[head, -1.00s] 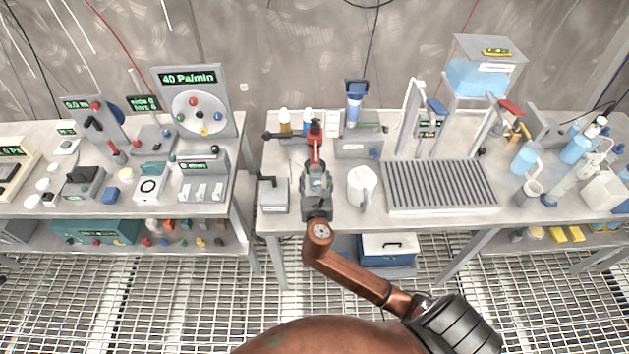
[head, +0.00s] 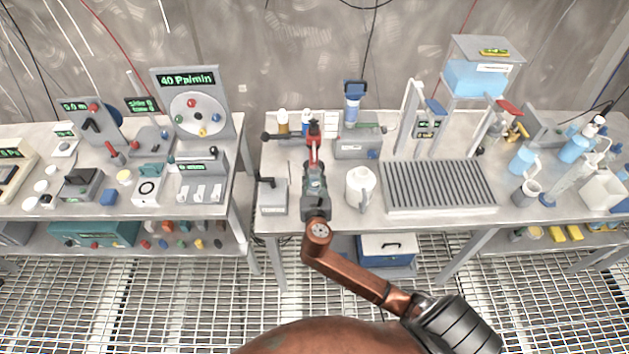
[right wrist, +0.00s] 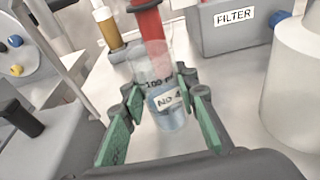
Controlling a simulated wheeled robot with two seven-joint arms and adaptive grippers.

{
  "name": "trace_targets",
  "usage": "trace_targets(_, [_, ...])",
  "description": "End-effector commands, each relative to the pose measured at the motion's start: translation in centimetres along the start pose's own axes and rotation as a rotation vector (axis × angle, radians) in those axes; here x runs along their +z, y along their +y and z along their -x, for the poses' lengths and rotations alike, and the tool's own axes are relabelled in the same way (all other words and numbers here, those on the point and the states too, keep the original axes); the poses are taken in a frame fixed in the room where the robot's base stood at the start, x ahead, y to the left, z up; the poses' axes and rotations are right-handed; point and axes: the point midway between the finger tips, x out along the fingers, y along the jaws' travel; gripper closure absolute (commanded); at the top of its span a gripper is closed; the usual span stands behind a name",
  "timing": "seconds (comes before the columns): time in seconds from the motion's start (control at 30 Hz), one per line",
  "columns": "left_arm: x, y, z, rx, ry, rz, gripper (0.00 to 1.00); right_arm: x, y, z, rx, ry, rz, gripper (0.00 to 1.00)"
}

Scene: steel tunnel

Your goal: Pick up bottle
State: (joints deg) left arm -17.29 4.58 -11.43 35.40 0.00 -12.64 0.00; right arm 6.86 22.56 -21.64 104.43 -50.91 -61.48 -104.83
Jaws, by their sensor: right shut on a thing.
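A clear bottle (right wrist: 165,100) with a printed label shows in the right wrist view, with its lower part bluish. It stands between the green-padded fingers of my right gripper (right wrist: 160,112), which is shut on it. A red part (right wrist: 150,22) overlaps the bottle's top edge; I cannot tell whether it touches the bottle. In the head view my right gripper (head: 315,172) is over the near left part of the right-hand table, and the bottle is mostly hidden there. My left gripper is not in view.
A white jug (head: 360,187) stands close to the right of the gripper. A grey box with a lever (head: 273,195) stands close to the left. A filter unit (head: 356,146) and small brown-and-white bottles (head: 282,122) stand behind. A ribbed grey tray (head: 438,187) lies further right.

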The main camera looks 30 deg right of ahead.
Motion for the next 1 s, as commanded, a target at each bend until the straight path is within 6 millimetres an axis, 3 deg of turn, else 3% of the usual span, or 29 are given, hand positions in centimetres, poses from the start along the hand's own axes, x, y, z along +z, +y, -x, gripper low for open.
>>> trace_targets(0.27, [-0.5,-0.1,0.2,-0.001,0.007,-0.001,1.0,0.4,0.0,0.1,0.0,-0.001,0.0,0.98])
trace_targets(0.57, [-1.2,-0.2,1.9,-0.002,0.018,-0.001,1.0,4.3,0.0,0.8,0.0,-0.006,-0.003,0.98])
trace_targets(0.63, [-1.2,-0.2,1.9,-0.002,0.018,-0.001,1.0,3.2,0.0,2.4,0.002,0.002,-0.001,0.98])
trace_targets(1.0, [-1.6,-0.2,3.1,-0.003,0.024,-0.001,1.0,1.4,0.0,11.2,0.001,0.003,-0.001,0.98])
